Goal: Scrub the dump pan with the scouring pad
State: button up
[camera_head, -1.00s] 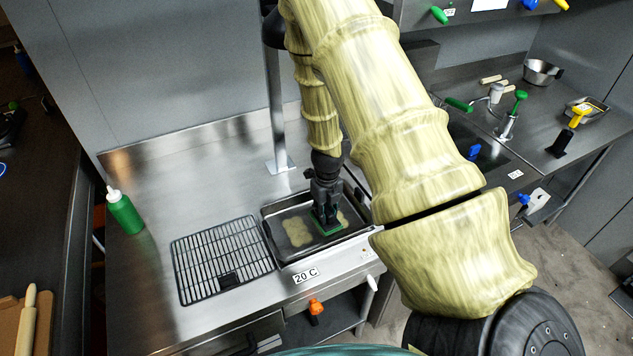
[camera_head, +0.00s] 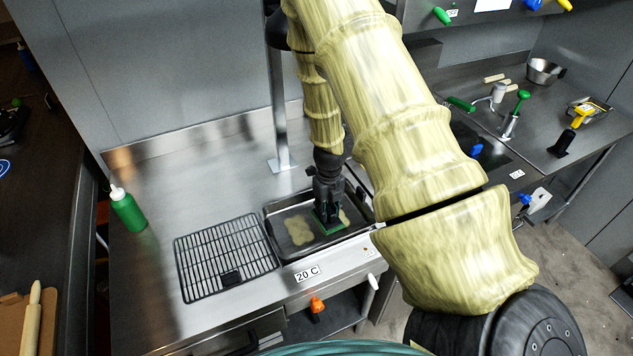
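The dump pan (camera_head: 290,251) is a dark rectangular pan set in the steel counter. Pale, irregular stains (camera_head: 299,231) show on its floor, left of my gripper, and a little pale residue shows to the right. My gripper (camera_head: 327,217) points down into the pan, shut on the green scouring pad (camera_head: 330,229). The pad lies low at the pan floor and looks to be touching it. The gripper hides part of the pad and the pan's far side.
A black wire rack (camera_head: 226,259) lies directly left of the pan. A green squeeze bottle (camera_head: 127,209) stands at the counter's left edge. A steel post (camera_head: 281,120) rises behind the pan.

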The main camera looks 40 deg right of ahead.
grip_shut()
jog(key=shift+a, duration=0.1)
jog(key=shift+w+a+p, duration=0.1)
jog(key=shift+w+a, duration=0.1)
jog(key=shift+a, duration=0.6)
jog(key=shift+w+a+p, duration=0.15)
jog(key=shift+a, duration=0.6)
jog(key=shift+w+a+p, duration=0.1)
jog(key=shift+w+a, duration=0.1)
jog(key=shift+a, duration=0.6)
jog(key=shift+a, duration=0.15)
jog(key=shift+w+a, duration=0.2)
jog(key=shift+a, duration=0.55)
jog(key=shift+w+a, duration=0.15)
jog(key=shift+a, duration=0.6)
jog(key=shift+w+a, duration=0.2)
jog(key=shift+a, duration=0.55)
jog(key=shift+d, duration=0.15)
jog(key=shift+s+d+f, duration=0.1)
jog(key=shift+s+d, duration=0.1)
jog(key=shift+d, duration=0.55)
jog(key=shift+s+d+r, duration=0.1)
jog(key=shift+s+d, duration=0.1)
jog(key=shift+d, duration=0.6)
jog(key=shift+s+d+f, duration=0.1)
jog(key=shift+s+d, duration=0.1)
jog(key=shift+d, duration=0.55)
